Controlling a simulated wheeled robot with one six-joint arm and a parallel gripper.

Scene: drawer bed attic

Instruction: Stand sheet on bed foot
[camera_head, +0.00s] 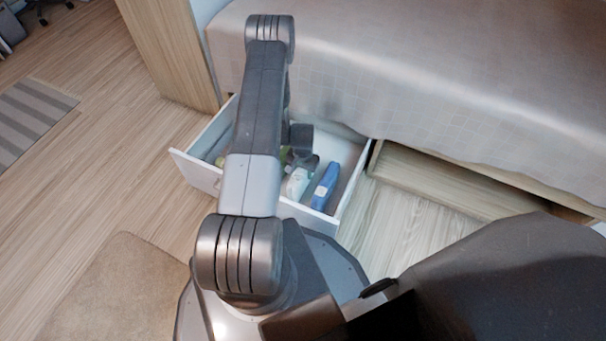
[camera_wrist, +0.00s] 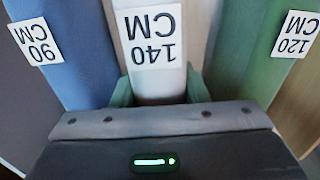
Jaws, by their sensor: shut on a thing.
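The white sheet (camera_wrist: 155,70) with a "140 CM" label is between my gripper's fingers (camera_wrist: 158,90) in the wrist view, and they are shut on it. A blue sheet (camera_wrist: 80,75) labelled "90 CM" is to its left, and a green one (camera_wrist: 250,65) labelled "120 CM" is to its right. In the head view, the white sheet (camera_head: 298,183) and the blue sheet (camera_head: 326,187) stand in the open drawer (camera_head: 268,209). My arm reaches down into the drawer and partly hides its contents. The bed (camera_head: 430,70) is behind, under a pale cover.
A wooden panel (camera_head: 172,50) stands at the bed's left end. An open bay (camera_head: 450,175) lies under the bed, right of the drawer. Wood floor on the left is clear, with a striped rug (camera_head: 32,115) and a beige mat (camera_head: 115,290).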

